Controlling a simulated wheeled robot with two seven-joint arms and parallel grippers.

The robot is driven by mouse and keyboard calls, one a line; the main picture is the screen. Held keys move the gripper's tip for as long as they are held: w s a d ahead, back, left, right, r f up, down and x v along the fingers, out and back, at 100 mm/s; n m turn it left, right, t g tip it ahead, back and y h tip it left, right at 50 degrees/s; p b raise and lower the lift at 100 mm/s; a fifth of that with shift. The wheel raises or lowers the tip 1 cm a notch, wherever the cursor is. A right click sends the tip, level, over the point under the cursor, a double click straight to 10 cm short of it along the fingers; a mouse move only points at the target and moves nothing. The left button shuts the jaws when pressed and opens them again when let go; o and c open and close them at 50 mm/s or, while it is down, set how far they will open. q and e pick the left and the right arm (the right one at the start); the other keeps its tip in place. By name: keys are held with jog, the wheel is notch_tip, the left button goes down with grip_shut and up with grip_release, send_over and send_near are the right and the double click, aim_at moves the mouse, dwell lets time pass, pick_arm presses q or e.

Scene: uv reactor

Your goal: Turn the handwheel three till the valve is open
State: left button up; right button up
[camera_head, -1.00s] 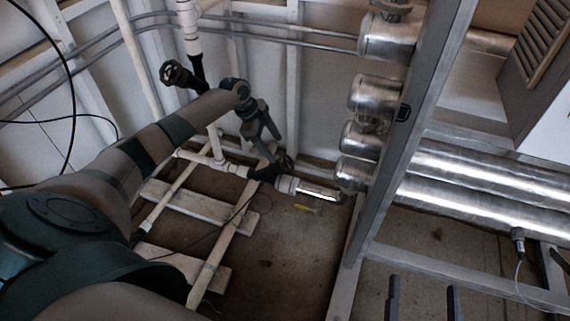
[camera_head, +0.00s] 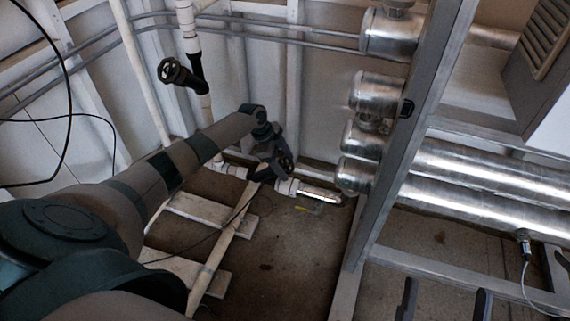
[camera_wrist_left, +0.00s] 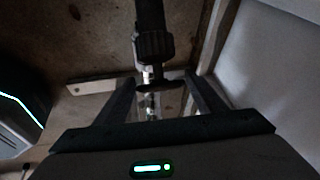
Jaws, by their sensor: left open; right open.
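A dark handwheel (camera_head: 285,163) sits low on the white floor pipe, partly hidden by my left gripper (camera_head: 272,160). My left gripper is open and points down at this valve, its fingers close to the wheel. In the left wrist view a dark ribbed valve part (camera_wrist_left: 153,45) stands beyond and between the open fingers (camera_wrist_left: 160,82). Contact cannot be told. A second dark handwheel (camera_head: 172,70) is on the upright pipe at upper left, clear of my arm. No number shows on either wheel. My right gripper (camera_head: 445,297) is open and empty at the bottom right.
Shiny metal cylinders (camera_head: 390,35) and long pipes (camera_head: 490,205) fill the right. Pale beams (camera_head: 215,215) lie on the brown floor. A black cable (camera_head: 66,100) hangs at left.

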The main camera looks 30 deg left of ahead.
pick_arm(q)
jog(key=c, duration=0.7)
jog(key=shift+r, duration=0.1)
